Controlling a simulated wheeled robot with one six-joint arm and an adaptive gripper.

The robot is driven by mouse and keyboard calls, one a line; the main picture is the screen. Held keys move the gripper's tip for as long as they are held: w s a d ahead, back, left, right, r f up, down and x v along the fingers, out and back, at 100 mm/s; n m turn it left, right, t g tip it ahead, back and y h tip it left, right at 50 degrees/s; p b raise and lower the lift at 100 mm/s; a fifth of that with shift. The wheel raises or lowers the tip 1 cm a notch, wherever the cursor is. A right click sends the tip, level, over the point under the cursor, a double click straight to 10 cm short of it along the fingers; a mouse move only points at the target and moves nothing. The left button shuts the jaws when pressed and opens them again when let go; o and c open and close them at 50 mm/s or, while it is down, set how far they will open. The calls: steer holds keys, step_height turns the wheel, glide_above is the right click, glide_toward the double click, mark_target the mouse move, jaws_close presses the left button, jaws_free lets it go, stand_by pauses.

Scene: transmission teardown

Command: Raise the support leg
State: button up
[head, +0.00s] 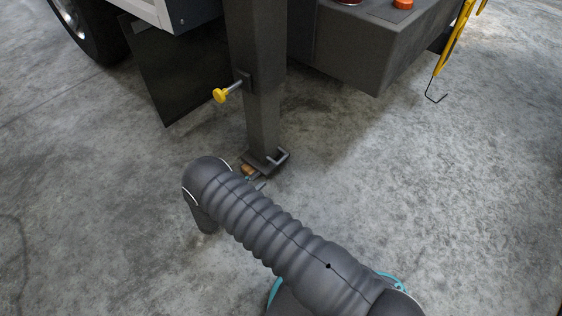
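The support leg (257,85) is a dark grey square post hanging upright from the vehicle, with its lower end close to the concrete floor. A yellow-knobbed pin (222,94) sticks out of its left side at mid-height. A small metal handle (282,158) sits at the foot of the leg. My grey ribbed arm reaches from the lower right toward the foot. My gripper (254,180) is mostly hidden behind the arm. Only small parts show close to the foot, and I cannot tell whether it touches the handle or whether its fingers are open.
A black mud flap (177,65) and a tyre (88,28) are left of the leg. A dark beam (375,50) with a red-orange lamp (402,4) is at the upper right. A yellow strap with a hook (449,60) hangs farther right. The floor around is clear.

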mark_target(281, 159)
steer(key=x, duration=1.3)
steer(key=shift+w+f, duration=0.25)
steer(key=shift+w, duration=0.05)
steer(key=shift+d, duration=0.1)
jaws_close()
